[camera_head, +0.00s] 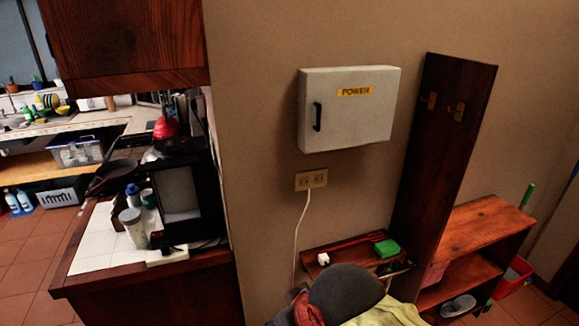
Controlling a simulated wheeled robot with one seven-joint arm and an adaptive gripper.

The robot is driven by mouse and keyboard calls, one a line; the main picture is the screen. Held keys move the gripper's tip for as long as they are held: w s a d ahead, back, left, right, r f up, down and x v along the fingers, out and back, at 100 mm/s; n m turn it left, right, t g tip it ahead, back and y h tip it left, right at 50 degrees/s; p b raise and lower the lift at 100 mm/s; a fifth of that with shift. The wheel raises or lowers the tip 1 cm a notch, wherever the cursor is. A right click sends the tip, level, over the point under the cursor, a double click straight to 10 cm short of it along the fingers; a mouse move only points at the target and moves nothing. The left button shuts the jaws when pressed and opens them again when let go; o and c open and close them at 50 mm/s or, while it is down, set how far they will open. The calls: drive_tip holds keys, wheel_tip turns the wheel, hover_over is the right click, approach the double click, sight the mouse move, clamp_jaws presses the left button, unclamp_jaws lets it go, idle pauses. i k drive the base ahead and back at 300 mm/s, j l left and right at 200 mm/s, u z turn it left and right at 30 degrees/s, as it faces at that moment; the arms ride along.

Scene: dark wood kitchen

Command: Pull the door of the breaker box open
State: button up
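The breaker box (362,118) is a white box on the beige wall, with a yellow label reading POWER. Its door looks closed, lying flush with the box. A dark vertical handle (317,117) sits near the door's left edge. My gripper does not show in the head view, and nothing touches the box or its handle.
A wall outlet (311,179) with a white cord is below the box. A tall wooden panel (443,150) with hooks stands to its right. A dark rounded object (345,290) and yellow-green cloth are below. A cluttered counter (95,245) is at left.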

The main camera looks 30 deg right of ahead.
sight(345, 109)
drive_tip(key=z, duration=1.2)
